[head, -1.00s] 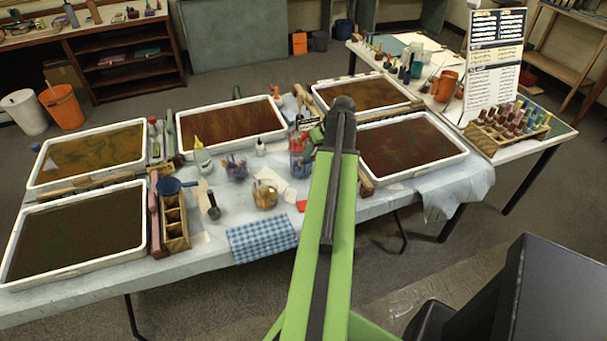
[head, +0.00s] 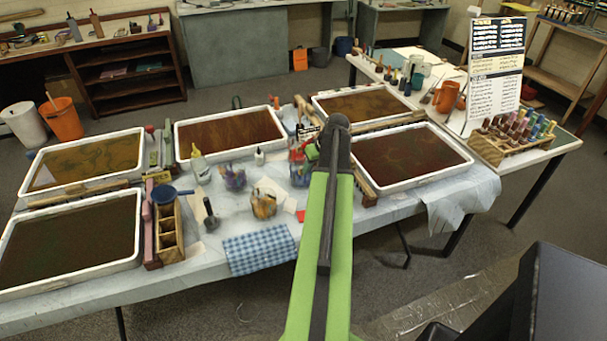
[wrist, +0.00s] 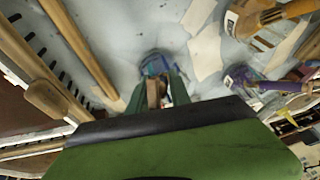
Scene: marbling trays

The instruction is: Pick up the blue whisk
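I cannot make out a distinct blue whisk in either view. A blue-tinted jar (wrist: 155,63) stands just beyond my gripper (wrist: 160,84) in the wrist view. The jar (head: 300,172) also shows left of my arm in the head view, partly hidden, with red and green bits around its top. My gripper's two dark green fingers are apart. A tan and dark shape shows between them, and I see no clear grip on it. Jars with purple-handled (head: 235,178) and orange-handled whisks (head: 263,203) stand to the left in the head view; both show at right in the wrist view.
Shallow marbling trays (head: 352,183) flank the jars on the covered table. A blue checked cloth (head: 260,250) lies at the front edge. Long wooden rakes (wrist: 75,40) lie left of my gripper in the wrist view. A wooden bottle rack (head: 490,150) stands on the right table.

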